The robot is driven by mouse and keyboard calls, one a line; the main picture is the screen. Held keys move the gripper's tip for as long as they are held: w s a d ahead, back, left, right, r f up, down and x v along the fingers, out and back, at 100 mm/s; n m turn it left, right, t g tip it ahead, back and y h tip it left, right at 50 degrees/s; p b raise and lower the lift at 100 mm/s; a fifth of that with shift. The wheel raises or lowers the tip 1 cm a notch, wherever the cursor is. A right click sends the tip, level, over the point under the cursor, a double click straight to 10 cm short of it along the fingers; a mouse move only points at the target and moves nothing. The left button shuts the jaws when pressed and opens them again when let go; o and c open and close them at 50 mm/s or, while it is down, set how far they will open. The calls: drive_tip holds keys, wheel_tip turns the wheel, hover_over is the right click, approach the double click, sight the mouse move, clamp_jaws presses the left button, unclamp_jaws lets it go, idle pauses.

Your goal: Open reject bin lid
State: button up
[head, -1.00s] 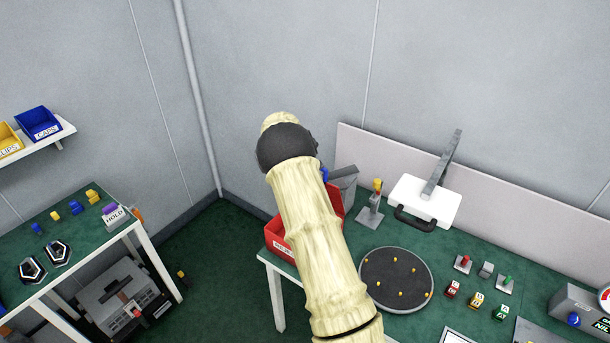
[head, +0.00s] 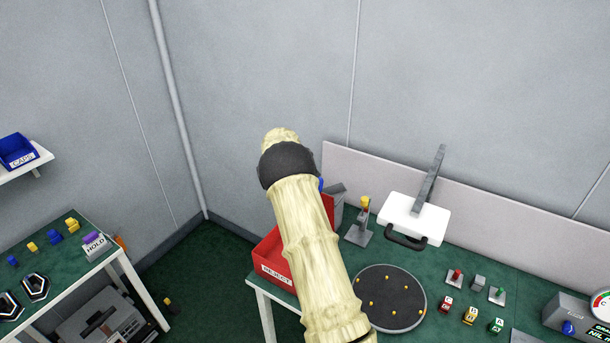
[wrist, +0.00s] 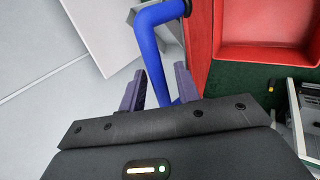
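The red reject bin (head: 268,262), labelled REJECT, stands at the left end of the green workbench, partly hidden by my arm. Its red lid (head: 328,206) appears raised at the bin's back right, mostly behind my arm. In the wrist view the lid (wrist: 201,45) is seen nearly edge-on, and the bin's open red inside (wrist: 265,28) shows at right. In the head view my gripper is hidden behind my arm; only a bit of blue shows.
A grey container (head: 335,203) stands right behind the lid. A small stand (head: 361,225), a round black turntable (head: 389,297) and a white lamp panel (head: 416,219) are to the right. A side table (head: 62,255) is at left, with green floor between.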

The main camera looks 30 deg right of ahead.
drive_tip(key=shift+a, duration=0.1)
drive_tip(key=b+v, duration=0.6)
drive_tip(key=v, duration=1.1)
drive_tip(key=shift+s+r, duration=0.1)
drive_tip(key=s+a+f+m+y, duration=0.2)
drive_tip(key=s+a+f, duration=0.2)
drive_tip(key=s, duration=0.7)
drive_tip(key=s+a+f+m+y, duration=0.2)
drive_tip(key=s+a+f, duration=0.2)
drive_tip(key=s, duration=0.7)
drive_tip(key=s+a+f+m+g+y, duration=0.1)
drive_tip(key=s+a+f+m, duration=0.1)
drive_tip(key=s+a+f, duration=0.3)
drive_tip(key=s+a, duration=0.3)
drive_tip(key=s, duration=0.3)
drive_tip(key=shift+y, duration=0.4)
drive_tip(key=shift+s+a+f, duration=0.1)
drive_tip(key=shift+s+f, duration=0.05)
drive_tip(key=shift+s, duration=0.05)
drive_tip(key=shift+w, duration=0.15)
